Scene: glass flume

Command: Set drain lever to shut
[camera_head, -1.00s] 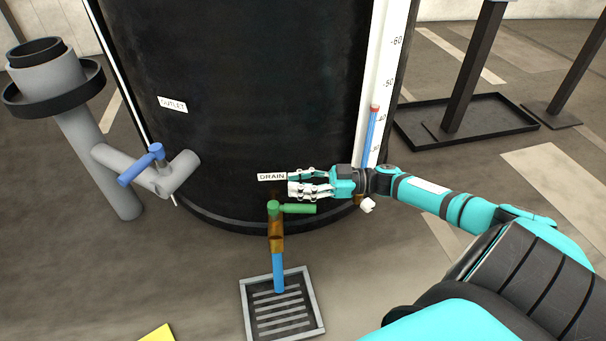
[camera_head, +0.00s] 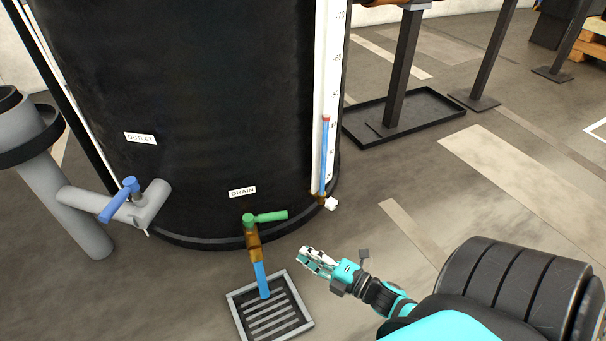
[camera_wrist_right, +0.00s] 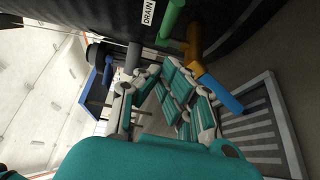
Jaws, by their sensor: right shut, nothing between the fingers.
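The green drain lever (camera_head: 268,217) sits on a brass tap (camera_head: 252,238) under the DRAIN label (camera_head: 242,191), low on the black tank. Its handle points to the right, crosswise to the tap. A blue length (camera_head: 262,280) runs from the tap down to the floor grate; I cannot tell if it is water or pipe. My right gripper (camera_head: 312,258) is shut and empty, right of and below the lever, apart from it. The right wrist view also shows the green lever (camera_wrist_right: 172,18) beyond the fingers (camera_wrist_right: 165,90). My left gripper is not in view.
A grey floor grate (camera_head: 235,308) lies below the tap. The black tank (camera_head: 190,100) stands behind. The blue outlet lever (camera_head: 118,203) and grey pipe are at left. A gauge tube (camera_head: 324,155) rises right of the drain.

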